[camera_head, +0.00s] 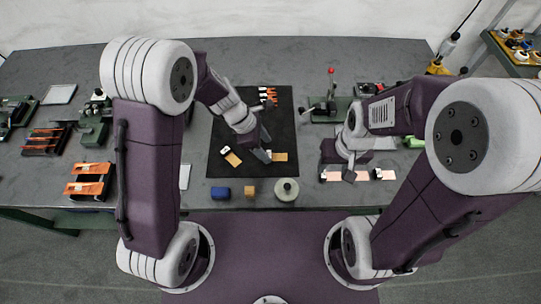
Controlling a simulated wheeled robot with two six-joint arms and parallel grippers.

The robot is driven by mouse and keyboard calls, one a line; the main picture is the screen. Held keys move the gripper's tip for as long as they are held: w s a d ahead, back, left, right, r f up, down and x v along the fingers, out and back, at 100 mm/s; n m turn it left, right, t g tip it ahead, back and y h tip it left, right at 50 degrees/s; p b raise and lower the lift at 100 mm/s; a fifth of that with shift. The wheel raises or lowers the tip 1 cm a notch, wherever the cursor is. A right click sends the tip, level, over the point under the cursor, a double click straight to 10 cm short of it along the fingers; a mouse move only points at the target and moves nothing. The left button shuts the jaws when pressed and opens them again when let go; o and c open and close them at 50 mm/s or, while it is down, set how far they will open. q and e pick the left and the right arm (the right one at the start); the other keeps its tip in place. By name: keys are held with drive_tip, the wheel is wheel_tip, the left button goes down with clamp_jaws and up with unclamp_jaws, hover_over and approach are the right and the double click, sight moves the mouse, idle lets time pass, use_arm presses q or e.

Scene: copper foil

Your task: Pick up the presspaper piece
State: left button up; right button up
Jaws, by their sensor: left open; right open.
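Two small tan pieces that look like presspaper lie on the black mat (222,135). One tan piece (280,157) is just right of my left gripper (263,156); the other tan piece (233,159) lies to its left, tilted. My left gripper is open and low over the mat, its fingertips beside the right piece; I cannot tell whether they touch it. My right gripper (349,175) is open above a copper-coloured strip (377,174) at the right of the mat, and partly hides that strip.
A blue block (222,192), a tan cube (250,192) and a pale green round roll (286,190) stand along the front table edge. Orange-handled tools (268,96) lie at the mat's back. A red-knobbed lever device (331,100) stands right of it.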

sight(270, 154)
use_arm(q)
drive_tip(key=x, duration=0.3)
drive_tip(key=shift+a+f+b, duration=0.2)
drive_tip(key=shift+a+b, duration=0.05)
drive_tip(key=shift+b, duration=0.05)
drive_tip(key=shift+w+d+f, duration=0.1)
drive_tip(key=shift+d+f, duration=0.15)
drive_tip(key=shift+d, duration=0.05)
drive_tip(key=shift+a, duration=0.1)
clamp_jaws()
drive_tip(key=shift+r, duration=0.1)
